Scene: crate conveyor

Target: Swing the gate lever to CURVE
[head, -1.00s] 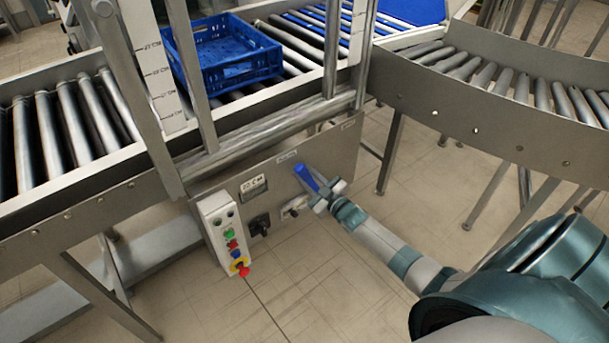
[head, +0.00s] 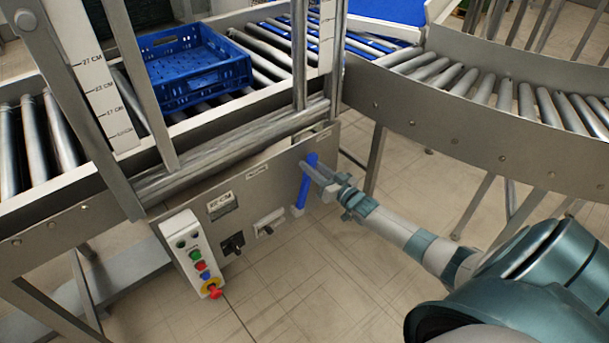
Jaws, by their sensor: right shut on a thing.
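The gate lever has a blue handle (head: 302,194) on the grey front panel (head: 275,190) below the conveyor. The handle stands nearly upright in the picture, with its top leaning a little to the right. My right gripper (head: 311,173) comes in from the right and is shut on the upper part of the handle. Its fingers cover a short piece of it. Small label plates sit on the panel to the left (head: 257,171) and right of the handle's top; their lettering is too small to read. My left gripper is out of view.
A blue crate (head: 200,93) sits on the rollers behind the steel frame. A curved roller conveyor (head: 480,135) runs off to the right. A button box (head: 191,254) with a red knob, a black switch (head: 232,244) and a small display (head: 221,205) are left of the lever.

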